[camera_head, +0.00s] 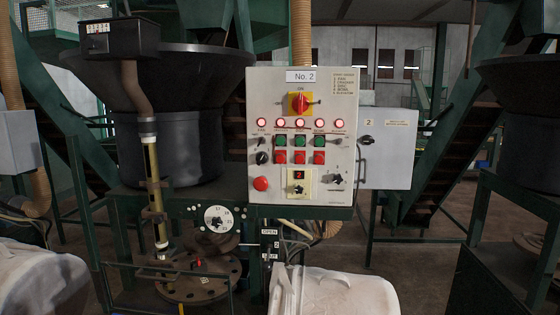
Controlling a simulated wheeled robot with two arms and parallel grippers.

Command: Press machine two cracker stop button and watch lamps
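The machine two control panel (253,95) is a pale upright box marked "No. 2", facing me near the middle. A row of several red lamps (300,124) with bright pinkish centres crosses it; they look lit. Below are three green buttons (300,141) and, under those, three red buttons (300,157). The small labels are too blurred to tell for sure which red button is the cracker stop. A larger round red button (260,184) sits at the lower left. Neither of my grippers is in view, and nothing covers the buttons.
A red and yellow rotary switch (300,103) sits above the lamps. A grey box (390,150) marked "2" stands right of the panel. A dark hopper (180,120) and pipe stand left. White bag-like shapes (335,292) fill the bottom centre and lower left (40,285).

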